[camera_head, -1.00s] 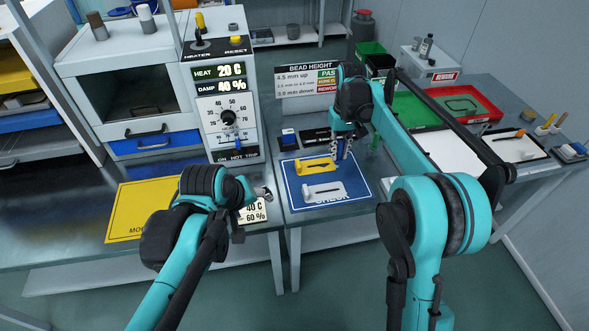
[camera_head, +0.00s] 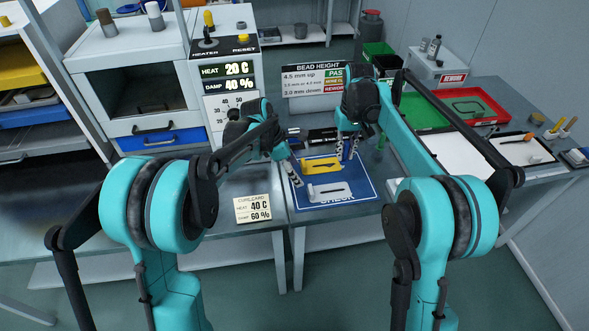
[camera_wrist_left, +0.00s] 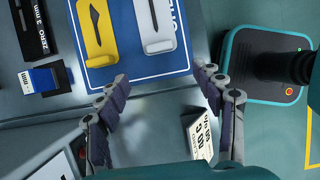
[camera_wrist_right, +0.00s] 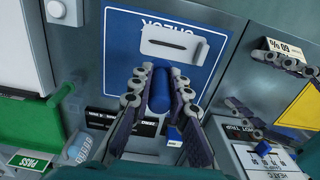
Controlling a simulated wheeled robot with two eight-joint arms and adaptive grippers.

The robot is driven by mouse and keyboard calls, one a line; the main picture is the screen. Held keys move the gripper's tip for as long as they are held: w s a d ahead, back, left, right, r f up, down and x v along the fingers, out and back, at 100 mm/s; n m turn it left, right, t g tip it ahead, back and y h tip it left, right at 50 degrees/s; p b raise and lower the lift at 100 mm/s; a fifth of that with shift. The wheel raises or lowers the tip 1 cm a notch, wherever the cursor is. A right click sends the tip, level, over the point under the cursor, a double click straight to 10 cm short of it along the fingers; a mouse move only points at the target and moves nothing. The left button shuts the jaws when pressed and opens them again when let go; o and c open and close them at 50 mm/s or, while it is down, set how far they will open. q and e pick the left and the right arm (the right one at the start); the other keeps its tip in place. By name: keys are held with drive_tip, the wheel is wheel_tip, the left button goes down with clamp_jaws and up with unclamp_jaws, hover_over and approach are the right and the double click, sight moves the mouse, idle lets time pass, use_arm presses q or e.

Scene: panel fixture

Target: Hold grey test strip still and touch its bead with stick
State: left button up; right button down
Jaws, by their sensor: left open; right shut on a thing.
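The grey test strip (camera_head: 328,192) lies on the blue check mat (camera_head: 367,191), in front of a yellow strip (camera_head: 321,165). A dark bead runs along the grey strip (camera_wrist_right: 174,48) in the right wrist view. My left gripper (camera_head: 294,174) is open and empty at the mat's left edge; in the left wrist view the grey strip (camera_wrist_left: 158,24) lies beyond its fingertips, apart from them. My right gripper (camera_head: 347,150) is shut on a blue stick-like thing (camera_wrist_right: 160,92) above the mat's far side. The stick's tip cannot be made out.
A bead height sign (camera_head: 313,80) stands behind the mat. Green (camera_head: 420,108) and red (camera_head: 470,104) trays are at the right. The heater unit (camera_head: 229,88) stands at the left.

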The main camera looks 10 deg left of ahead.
sight(309, 190)
use_arm(q)
drive_tip(key=x, duration=1.2)
drive_tip(key=shift+r, duration=0.1)
drive_tip(key=c, duration=1.3)
use_arm(e)
drive_tip(key=shift+f, duration=5.55)
